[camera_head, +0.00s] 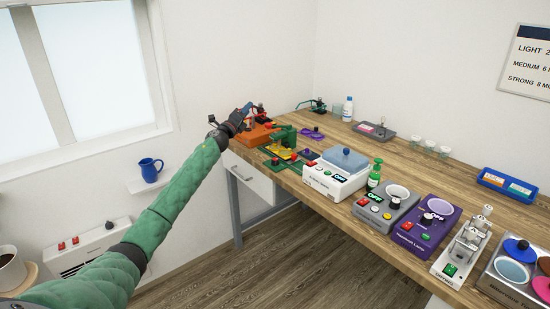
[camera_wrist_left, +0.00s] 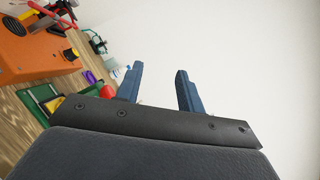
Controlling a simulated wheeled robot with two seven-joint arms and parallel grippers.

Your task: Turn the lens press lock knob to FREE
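An orange machine (camera_head: 257,134) stands at the far left end of the wooden bench; I cannot tell whether it is the lens press. No FREE marking is readable. My left gripper (camera_head: 246,110) is beside and above the orange machine in the head view. In the left wrist view its two blue fingers (camera_wrist_left: 159,88) stand apart with nothing between them. My right gripper is not in view.
A green device (camera_head: 283,143) stands just right of the orange machine. A white box with a blue-grey lid (camera_head: 338,170), a green bottle (camera_head: 375,173), a grey device (camera_head: 384,206) and a purple device (camera_head: 427,225) line the front edge. The bench's back middle has bare wood.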

